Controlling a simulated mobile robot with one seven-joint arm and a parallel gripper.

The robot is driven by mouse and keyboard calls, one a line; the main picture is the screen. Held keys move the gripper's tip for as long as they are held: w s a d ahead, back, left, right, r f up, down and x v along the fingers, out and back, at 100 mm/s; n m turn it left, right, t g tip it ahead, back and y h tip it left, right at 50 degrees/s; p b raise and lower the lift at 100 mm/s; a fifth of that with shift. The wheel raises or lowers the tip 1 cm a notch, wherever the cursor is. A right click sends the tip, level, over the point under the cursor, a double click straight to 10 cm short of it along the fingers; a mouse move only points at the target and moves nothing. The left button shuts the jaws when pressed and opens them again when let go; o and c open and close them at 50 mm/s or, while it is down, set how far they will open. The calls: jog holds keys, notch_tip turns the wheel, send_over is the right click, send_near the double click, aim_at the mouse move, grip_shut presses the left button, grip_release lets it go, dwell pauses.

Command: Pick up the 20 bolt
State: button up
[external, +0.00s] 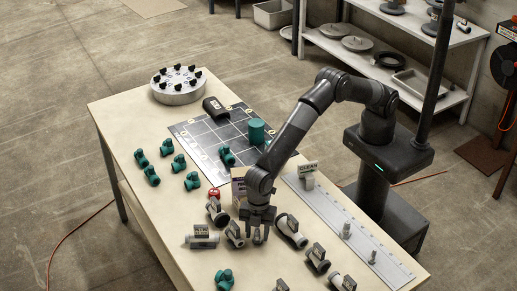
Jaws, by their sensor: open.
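My gripper (257,239) points down over the near part of the table, among several grey fittings with dark tags. It is open, and a small pale piece shows at its fingertips; I cannot tell whether this is a bolt. One tagged fitting (234,235) is just left of the gripper, and another (289,229) is just right of it. Two small grey upright pieces, one farther back (346,230) and one nearer (373,257), stand on the pale strip at right. The tag lettering is too small to read, so I cannot tell which thing is the 20 bolt.
Several green fittings (192,181) stand at the table's left. A dark gridded mat (205,139) holds a green cylinder (256,131). A round plate with black knobs (178,92) sits at the far end. A CLEAN sign (307,168) stands by the pale strip (335,215).

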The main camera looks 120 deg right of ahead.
jog(key=shift+c, duration=0.2)
grip_shut()
dwell(0.3)
